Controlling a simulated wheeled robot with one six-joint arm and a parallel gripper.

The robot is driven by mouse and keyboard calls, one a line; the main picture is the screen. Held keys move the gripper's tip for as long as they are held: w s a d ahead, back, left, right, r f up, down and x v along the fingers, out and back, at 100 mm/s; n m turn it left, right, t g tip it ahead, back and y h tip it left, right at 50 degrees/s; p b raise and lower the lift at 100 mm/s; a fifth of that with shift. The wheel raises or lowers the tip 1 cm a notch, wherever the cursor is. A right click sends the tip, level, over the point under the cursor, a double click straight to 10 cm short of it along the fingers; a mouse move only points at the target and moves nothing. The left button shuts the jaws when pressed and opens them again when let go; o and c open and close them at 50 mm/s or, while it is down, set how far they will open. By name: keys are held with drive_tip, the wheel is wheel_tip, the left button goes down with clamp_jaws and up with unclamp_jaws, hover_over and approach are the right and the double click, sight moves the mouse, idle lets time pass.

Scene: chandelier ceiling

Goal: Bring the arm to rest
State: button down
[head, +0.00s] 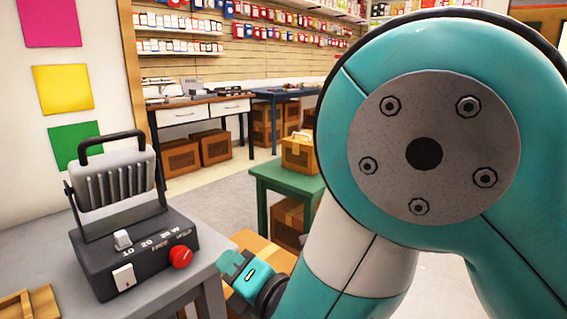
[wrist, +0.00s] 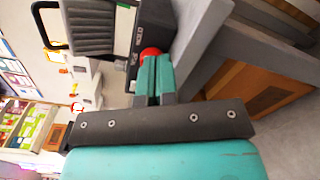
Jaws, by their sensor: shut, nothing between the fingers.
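My gripper (wrist: 156,75) shows in the wrist view with its two teal fingers together and nothing between them. In that view the fingertips overlap the red knob of a dark work lamp, and I cannot tell whether they touch it. In the head view my arm fills the right side, bent, with its wrist part low in the middle beside the grey table's edge.
The work lamp (head: 135,235) with a red knob stands on a grey table (head: 68,290) at left. A wooden tray (head: 30,303) lies at its front corner. A green table (head: 285,178) bears a yellowish box (head: 299,152). Cardboard boxes (head: 215,146) sit under the back desks. Grey floor shows between.

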drive_tip(key=w+d+r+m+g+h, duration=0.1)
drive_tip(key=w+d+m+g+h, duration=0.15)
drive_tip(key=d+m+h, duration=1.2)
drive_tip(key=s+d+r+m+g+y, duration=0.2)
drive_tip(key=s+d+m+g+y, duration=0.15)
drive_tip(key=s+m, duration=0.4)
drive_tip(key=s+d+r+m+g+y, duration=0.2)
drive_tip(key=s+d+m+g, duration=0.25)
drive_tip(key=s, duration=0.65)
wheel_tip(320, 180, up, 24)
drive_tip(key=s+d+g+p, duration=0.1)
drive_tip(key=p, duration=2.2)
drive_tip(key=shift+s, duration=0.2)
drive_tip(key=shift+g, duration=0.25)
